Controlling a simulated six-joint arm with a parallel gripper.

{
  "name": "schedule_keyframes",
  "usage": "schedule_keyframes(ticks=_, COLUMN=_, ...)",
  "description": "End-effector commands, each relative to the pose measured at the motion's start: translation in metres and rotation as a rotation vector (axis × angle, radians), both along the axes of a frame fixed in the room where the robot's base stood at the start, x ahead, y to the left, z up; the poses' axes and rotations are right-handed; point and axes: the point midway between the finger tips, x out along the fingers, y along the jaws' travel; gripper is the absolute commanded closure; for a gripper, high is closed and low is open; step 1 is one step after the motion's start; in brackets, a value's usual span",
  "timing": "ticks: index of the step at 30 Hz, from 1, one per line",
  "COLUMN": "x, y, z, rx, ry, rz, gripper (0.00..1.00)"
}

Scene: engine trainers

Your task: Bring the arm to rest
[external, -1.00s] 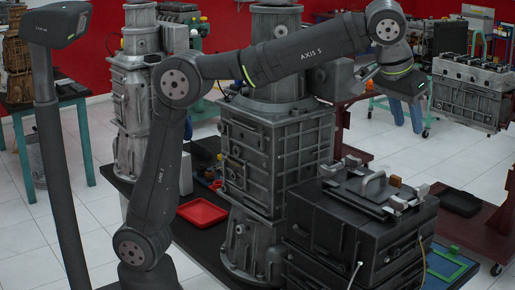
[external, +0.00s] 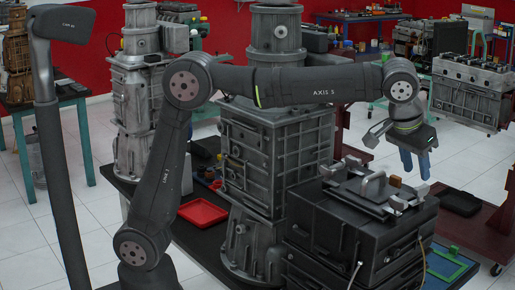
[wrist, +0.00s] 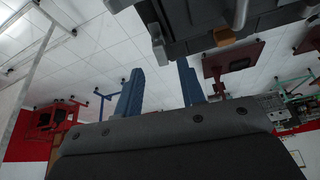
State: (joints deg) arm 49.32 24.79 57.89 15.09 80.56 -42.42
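My gripper (external: 415,172) hangs from the wrist end of my arm at the right of the external view, its blue fingers pointing down. It is in the air, seen beyond and above the right side of the black box with the clamp fixture (external: 372,188). In the wrist view my gripper (wrist: 160,68) has its two blue fingers well apart, with nothing between them. My forearm runs nearly level across the upper middle of the external view.
A tall grey engine block (external: 270,150) stands behind the forearm. A red tray (external: 203,212) lies on the black bench. A grey engine (external: 470,95) sits on a stand at the right. A dark post (external: 55,150) stands at the left. White tiled floor shows between benches.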

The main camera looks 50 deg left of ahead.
Motion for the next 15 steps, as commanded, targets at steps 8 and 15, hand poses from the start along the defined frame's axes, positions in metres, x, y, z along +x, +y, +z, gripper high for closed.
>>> schedule_keyframes(ticks=8, x=0.016, y=-0.002, z=-0.039, rx=0.001, ry=0.002, rz=0.000, gripper=0.64)
schedule_keyframes(ticks=15, x=0.020, y=-0.003, z=-0.049, rx=0.000, ry=0.001, rz=0.000, gripper=0.64)
